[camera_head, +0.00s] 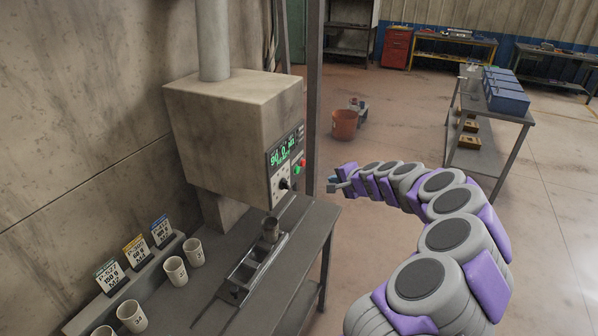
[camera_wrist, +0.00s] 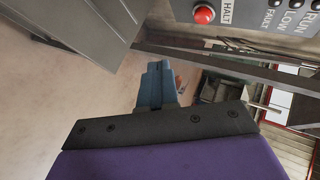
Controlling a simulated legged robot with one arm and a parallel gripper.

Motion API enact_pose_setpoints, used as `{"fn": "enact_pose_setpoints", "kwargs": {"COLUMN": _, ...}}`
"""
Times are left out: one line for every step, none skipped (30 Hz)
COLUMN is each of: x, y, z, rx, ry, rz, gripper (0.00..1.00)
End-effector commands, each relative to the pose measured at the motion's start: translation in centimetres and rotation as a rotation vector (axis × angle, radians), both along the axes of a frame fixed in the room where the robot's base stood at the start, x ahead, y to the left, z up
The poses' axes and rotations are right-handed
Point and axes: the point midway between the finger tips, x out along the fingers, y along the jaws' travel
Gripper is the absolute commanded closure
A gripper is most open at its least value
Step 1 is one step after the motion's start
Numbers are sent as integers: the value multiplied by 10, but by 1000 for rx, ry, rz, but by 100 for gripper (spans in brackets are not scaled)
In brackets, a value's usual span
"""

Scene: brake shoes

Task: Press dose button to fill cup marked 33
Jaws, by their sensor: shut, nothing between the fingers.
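The dosing machine (camera_head: 225,130) stands at the left against the wall. Its front panel has a green display reading about 90, a green button (camera_head: 300,159), a red button (camera_head: 297,170) and a dark knob (camera_head: 284,184). In the wrist view the red button (camera_wrist: 204,14) is beside a HALT label; I cannot see which control is the dose button. A grey metal cup (camera_head: 271,229) stands on the rail below the machine. My gripper (camera_head: 333,184) is shut and empty, right of the panel and apart from it.
Small label cards (camera_head: 109,274) stand behind the white cups. A slotted metal rail (camera_head: 250,270) lies on the machine's bench (camera_head: 300,250). A vertical post (camera_head: 313,90) rises behind the panel. An orange bucket (camera_head: 345,125) and a side table with blue boxes (camera_head: 504,92) are farther off.

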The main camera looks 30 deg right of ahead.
Motion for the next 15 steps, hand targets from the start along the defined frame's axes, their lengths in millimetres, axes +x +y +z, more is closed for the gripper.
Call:
{"fn": "enact_pose_setpoints", "kwargs": {"x": 3, "y": 2, "z": 0, "rx": 0, "ry": 1, "rz": 2, "gripper": 100}}
{"fn": "enact_pose_setpoints", "kwargs": {"x": 5, "y": 4, "z": 0, "rx": 0, "ry": 1, "rz": 2, "gripper": 100}}
{"fn": "enact_pose_setpoints", "kwargs": {"x": 8, "y": 6, "z": 0, "rx": 1, "ry": 1, "rz": 3, "gripper": 100}}
{"fn": "enact_pose_setpoints", "kwargs": {"x": 11, "y": 9, "z": 0, "rx": 1, "ry": 1, "rz": 4, "gripper": 100}}
{"fn": "enact_pose_setpoints", "kwargs": {"x": 14, "y": 11, "z": 0, "rx": 1, "ry": 1, "rz": 4, "gripper": 100}}
{"fn": "enact_pose_setpoints", "kwargs": {"x": 18, "y": 14, "z": 0, "rx": 1, "ry": 1, "rz": 4, "gripper": 100}}
{"fn": "enact_pose_setpoints", "kwargs": {"x": 22, "y": 16, "z": 0, "rx": 2, "ry": 2, "rz": 5, "gripper": 100}}
{"fn": "enact_pose_setpoints", "kwargs": {"x": 25, "y": 19, "z": 0, "rx": 1, "ry": 2, "rz": 5, "gripper": 100}}
{"fn": "enact_pose_setpoints", "kwargs": {"x": 30, "y": 22, "z": -1, "rx": 0, "ry": 2, "rz": 4, "gripper": 100}}
{"fn": "enact_pose_setpoints", "kwargs": {"x": 33, "y": 24, "z": -1, "rx": -1, "ry": 2, "rz": 5, "gripper": 100}}
{"fn": "enact_pose_setpoints", "kwargs": {"x": 36, "y": 26, "z": -1, "rx": -1, "ry": 2, "rz": 5, "gripper": 100}}
{"fn": "enact_pose_setpoints", "kwargs": {"x": 41, "y": 29, "z": -1, "rx": 0, "ry": 3, "rz": 4, "gripper": 100}}
{"fn": "enact_pose_setpoints", "kwargs": {"x": 44, "y": 31, "z": -1, "rx": 1, "ry": 3, "rz": 3, "gripper": 100}}
{"fn": "enact_pose_setpoints", "kwargs": {"x": 47, "y": 33, "z": -1, "rx": -1, "ry": 3, "rz": 2, "gripper": 100}}
{"fn": "enact_pose_setpoints", "kwargs": {"x": 51, "y": 35, "z": -1, "rx": -1, "ry": 3, "rz": 2, "gripper": 100}}
